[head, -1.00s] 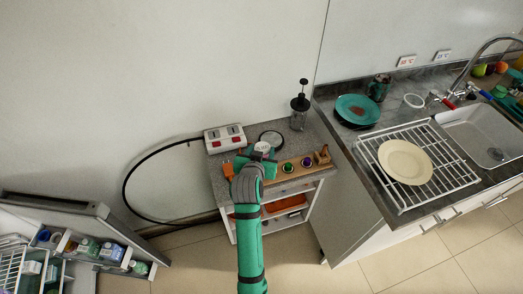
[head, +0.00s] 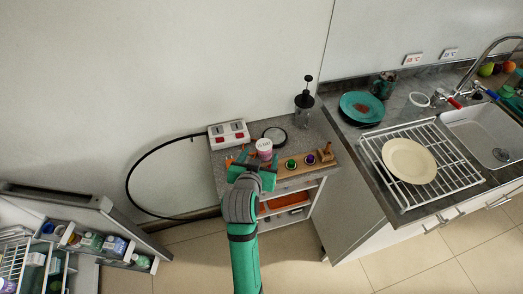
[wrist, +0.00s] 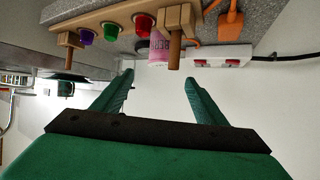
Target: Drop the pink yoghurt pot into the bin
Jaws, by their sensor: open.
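The pink yoghurt pot (head: 264,151) stands upright on the grey worktop of the small cabinet, behind a wooden rack. It is pink and white with lettering. In the wrist view the pot (wrist: 159,49) is partly hidden by the rack, ahead of and between the fingers but apart from them. My gripper (head: 256,163) is just in front of the pot and rack in the head view. In the wrist view my gripper (wrist: 158,76) is open, with nothing between its green fingers. I cannot make out a bin in either view.
The wooden rack (wrist: 115,20) holds purple, green and red cups. An orange spatula (wrist: 231,21) is beside it. A red-switched white socket box (head: 228,134), a round black-rimmed disc (head: 275,135) and a French press (head: 304,105) stand behind. An open fridge door is at lower left.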

